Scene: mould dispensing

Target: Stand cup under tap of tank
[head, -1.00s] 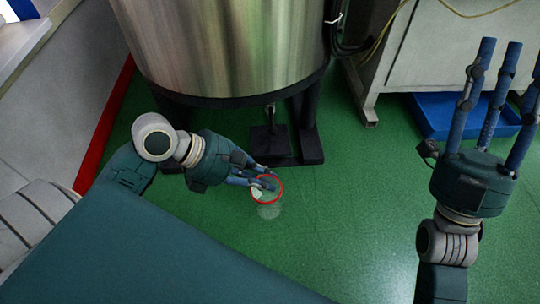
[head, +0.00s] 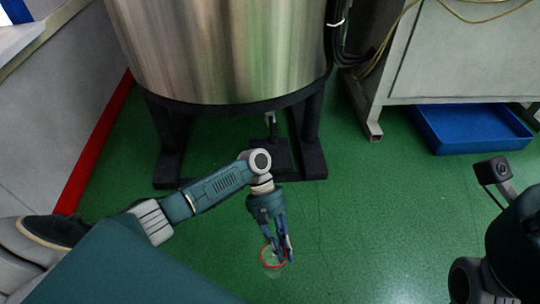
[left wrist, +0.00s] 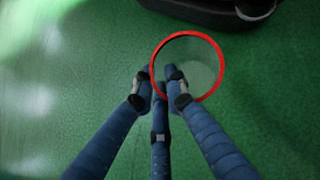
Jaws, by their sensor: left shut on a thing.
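The clear cup with a red rim (head: 264,263) is held low over the green floor, in front of the tank. My left gripper (head: 281,250) is shut on the cup near its rim. The steel tank (head: 215,50) stands on dark legs behind. Its small tap (head: 270,121) hangs under the tank, above a black block (head: 268,156). The cup is apart from the tap. My right gripper is partly in view at the right edge; its fingers are out of frame.
A blue tray (head: 470,130) lies on the floor at the right, beneath a grey cabinet (head: 460,60). Cables hang beside the tank. A grey wall with a red base strip (head: 95,150) runs along the left. The green floor (head: 370,215) right of the cup is clear.

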